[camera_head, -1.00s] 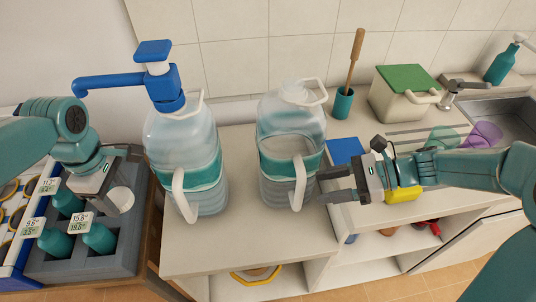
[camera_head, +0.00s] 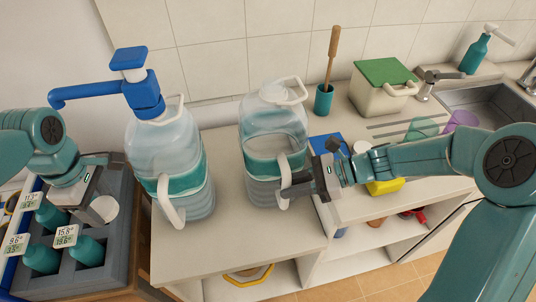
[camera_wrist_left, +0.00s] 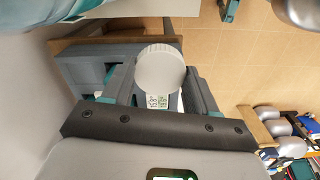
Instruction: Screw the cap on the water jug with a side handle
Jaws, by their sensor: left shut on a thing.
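The clear water jug (camera_head: 262,125) with a teal band and white side handle (camera_head: 284,172) stands upright on the counter. A white carrying loop is at its neck, with no cap visible on top. My left gripper (camera_head: 94,200) is shut on a round white cap (camera_head: 104,209) above the grey crate at the left. The left wrist view shows the cap (camera_wrist_left: 160,68) between the fingers (camera_wrist_left: 160,90). My right gripper (camera_head: 298,184) is at the jug's side handle, its fingertips overlapping it; whether they grip it is unclear.
A second jug (camera_head: 160,145) with a blue pump (camera_head: 133,85) stands left of the first. The grey crate (camera_head: 75,280) holds teal bottles. Behind my right arm are a brush in a teal cup (camera_head: 324,98), a green-lidded bin (camera_head: 383,95), cups and a sink (camera_head: 500,100).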

